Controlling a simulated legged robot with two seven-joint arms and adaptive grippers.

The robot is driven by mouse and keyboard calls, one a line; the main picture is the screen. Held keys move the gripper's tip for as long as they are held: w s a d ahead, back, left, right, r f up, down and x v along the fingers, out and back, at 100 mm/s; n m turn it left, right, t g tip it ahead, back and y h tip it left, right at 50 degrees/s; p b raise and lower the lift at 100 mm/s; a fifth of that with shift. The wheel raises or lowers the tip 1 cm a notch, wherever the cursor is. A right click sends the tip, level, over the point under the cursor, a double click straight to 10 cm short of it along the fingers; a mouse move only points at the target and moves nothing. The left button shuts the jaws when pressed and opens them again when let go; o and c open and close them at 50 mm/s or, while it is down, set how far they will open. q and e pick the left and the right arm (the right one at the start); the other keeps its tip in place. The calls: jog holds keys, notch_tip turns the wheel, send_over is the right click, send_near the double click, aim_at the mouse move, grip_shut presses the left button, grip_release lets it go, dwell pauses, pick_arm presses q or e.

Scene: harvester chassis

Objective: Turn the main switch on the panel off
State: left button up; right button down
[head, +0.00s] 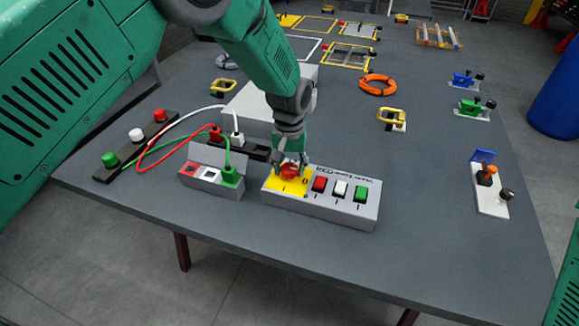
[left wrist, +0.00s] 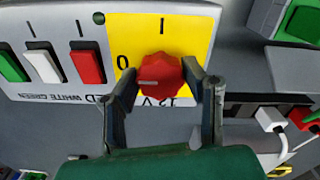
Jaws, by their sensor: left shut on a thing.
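The grey switch panel (head: 345,212) sits near the table's front edge. It has a yellow plate (head: 271,184) with a red rotary knob (head: 290,171), the main switch. My left gripper (head: 291,163) reaches down over the knob with its fingers shut on it. The left wrist view shows the red knob (left wrist: 160,80) between the fingers of my left gripper (left wrist: 161,74). The plate carries the marks "I" and "0". A short pale line on the knob points left in that view, just below the "0". My right gripper is not in view.
Red, white and green buttons (head: 340,189) line the panel beside the knob. Left of it stand a lidded socket box (head: 205,183) and a strip with coloured plugs (head: 135,146), with loose cables between. An orange ring (head: 378,85) lies behind.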

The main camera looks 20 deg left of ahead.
aim_at(290, 166)
pick_arm(q)
jog(key=shift+w+r, duration=0.3)
jog(key=shift+w, duration=0.1)
jog(key=o, duration=1)
jog(key=shift+o, duration=0.6)
jog(key=shift+f, duration=0.2)
jog(key=shift+s, duration=0.1)
jog(key=shift+r, duration=0.25)
notch_tip(290, 166, up, 11)
jog(key=shift+r, duration=0.15)
